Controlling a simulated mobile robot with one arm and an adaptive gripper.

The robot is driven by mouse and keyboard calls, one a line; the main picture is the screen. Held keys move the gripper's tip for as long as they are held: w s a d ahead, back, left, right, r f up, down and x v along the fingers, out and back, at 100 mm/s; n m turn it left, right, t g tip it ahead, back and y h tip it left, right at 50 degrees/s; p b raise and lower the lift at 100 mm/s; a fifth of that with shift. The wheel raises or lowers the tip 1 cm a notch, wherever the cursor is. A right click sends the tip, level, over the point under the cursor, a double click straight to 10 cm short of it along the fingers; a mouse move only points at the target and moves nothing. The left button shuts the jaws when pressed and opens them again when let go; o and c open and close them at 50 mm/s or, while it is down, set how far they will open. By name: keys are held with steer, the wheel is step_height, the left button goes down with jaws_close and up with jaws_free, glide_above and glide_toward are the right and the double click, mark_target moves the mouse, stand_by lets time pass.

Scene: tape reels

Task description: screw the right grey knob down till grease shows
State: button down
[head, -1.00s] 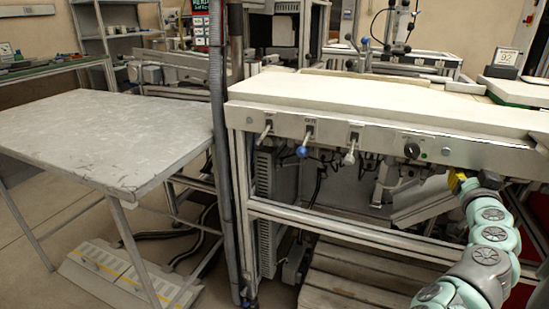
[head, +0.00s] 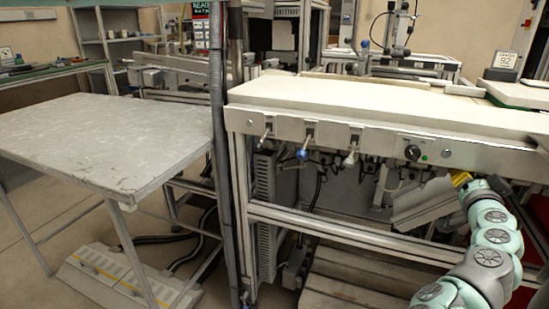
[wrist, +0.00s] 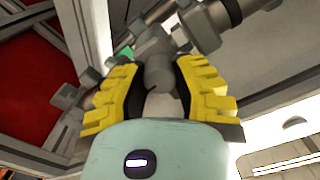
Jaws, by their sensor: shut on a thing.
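In the wrist view, a grey knob (wrist: 158,73) with a rounded cylindrical end sits between the yellow ridged fingers of my gripper (wrist: 157,90). My gripper is shut on it, a finger on each side. The knob joins a grey fitting (wrist: 150,42) just beyond it. No grease can be made out on it. In the head view my gripper (head: 460,179) shows as a small yellow patch under the right part of the bench front, and the knob is hidden there.
A grey cylindrical part (wrist: 203,32) lies just beyond the knob. In the head view, the bench front carries a blue-tipped lever (head: 301,153), a white-tipped lever (head: 349,160) and a black dial (head: 412,152). A bare grey table (head: 110,140) stands at left.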

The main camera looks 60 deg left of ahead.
steer(key=shift+d+r, duration=0.1)
steer(key=shift+r, duration=0.05)
steer(key=c, duration=0.7)
jaws_free()
